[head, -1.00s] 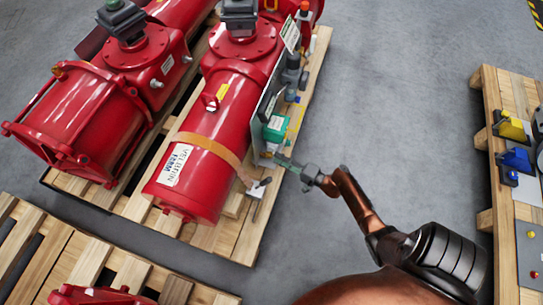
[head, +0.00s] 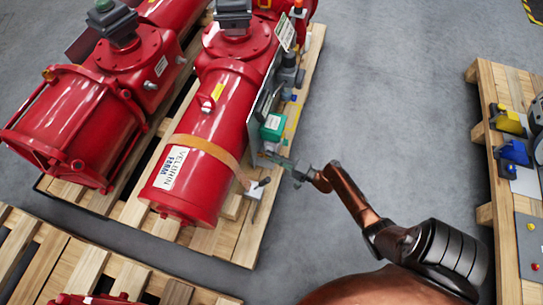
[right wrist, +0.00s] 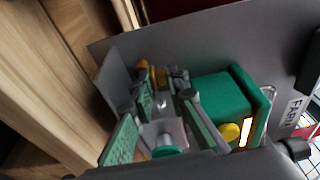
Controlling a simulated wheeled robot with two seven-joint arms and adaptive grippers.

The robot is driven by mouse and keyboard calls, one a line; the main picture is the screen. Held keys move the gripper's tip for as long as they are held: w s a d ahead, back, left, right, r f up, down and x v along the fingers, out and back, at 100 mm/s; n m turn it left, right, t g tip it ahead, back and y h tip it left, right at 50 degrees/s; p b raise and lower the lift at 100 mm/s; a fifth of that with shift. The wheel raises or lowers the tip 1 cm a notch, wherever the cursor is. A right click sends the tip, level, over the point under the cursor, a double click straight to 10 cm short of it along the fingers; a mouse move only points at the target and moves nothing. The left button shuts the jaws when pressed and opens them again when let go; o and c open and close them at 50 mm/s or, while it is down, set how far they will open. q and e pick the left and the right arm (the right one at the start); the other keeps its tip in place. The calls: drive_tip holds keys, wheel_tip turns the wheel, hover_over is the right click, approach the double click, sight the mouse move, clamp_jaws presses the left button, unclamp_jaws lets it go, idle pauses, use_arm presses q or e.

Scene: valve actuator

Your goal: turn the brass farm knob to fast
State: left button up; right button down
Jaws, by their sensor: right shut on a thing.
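My right gripper (head: 275,157) is at the side panel of the middle red actuator (head: 206,112), just below a green box (head: 272,127). In the right wrist view its green and grey fingers (right wrist: 160,80) are closed in on a small brass-coloured knob (right wrist: 142,67), which shows partly at the fingertips. The fingers hide most of the knob, so its setting cannot be read. The green box (right wrist: 218,98) with a yellow button and a FARM label (right wrist: 294,109) is right of the fingers. My left gripper is out of view.
A second red actuator (head: 75,120) lies at the left. A small block with a black lever (head: 260,187) sits below my gripper. A pallet (head: 487,160) with yellow and blue devices stands at the right. Grey floor (head: 400,90) is clear between the pallets.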

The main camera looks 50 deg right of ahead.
sight(276, 151)
drive_tip(key=shift+w+r, duration=0.1)
drive_tip(key=shift+r, duration=0.1)
drive_tip(key=shift+d+n+y, duration=0.15)
drive_tip(key=shift+n+y, duration=0.15)
drive_tip(key=shift+y, duration=0.2)
drive_tip(key=n+y, duration=0.1)
drive_tip(key=n+g+y, duration=0.1)
drive_tip(key=y, duration=0.1)
drive_tip(key=shift+w+d, duration=0.2)
drive_tip(key=shift+d, duration=0.15)
drive_tip(key=shift+d+f+n+g+y, duration=0.2)
drive_tip(key=shift+d+n+g, duration=0.1)
drive_tip(key=shift+d, duration=0.3)
drive_tip(key=shift+d+f+n+g+y, duration=0.2)
drive_tip(key=shift+d+n, duration=0.1)
drive_tip(key=shift+d, duration=0.25)
drive_tip(key=shift+s+a+g+y, duration=0.15)
drive_tip(key=shift+s+g+y, duration=0.15)
drive_tip(key=shift+y, duration=0.1)
drive_tip(key=shift+a+r+n+y, duration=0.2)
drive_tip(key=shift+a+n+y, duration=0.25)
drive_tip(key=shift+a, duration=0.35)
drive_tip(key=c, duration=2.2)
unclamp_jaws()
drive_tip(key=shift+a+r, duration=0.1)
drive_tip(key=shift+o, duration=1.1)
drive_tip(key=shift+w+a+y, duration=0.15)
drive_tip(key=shift+y, duration=0.1)
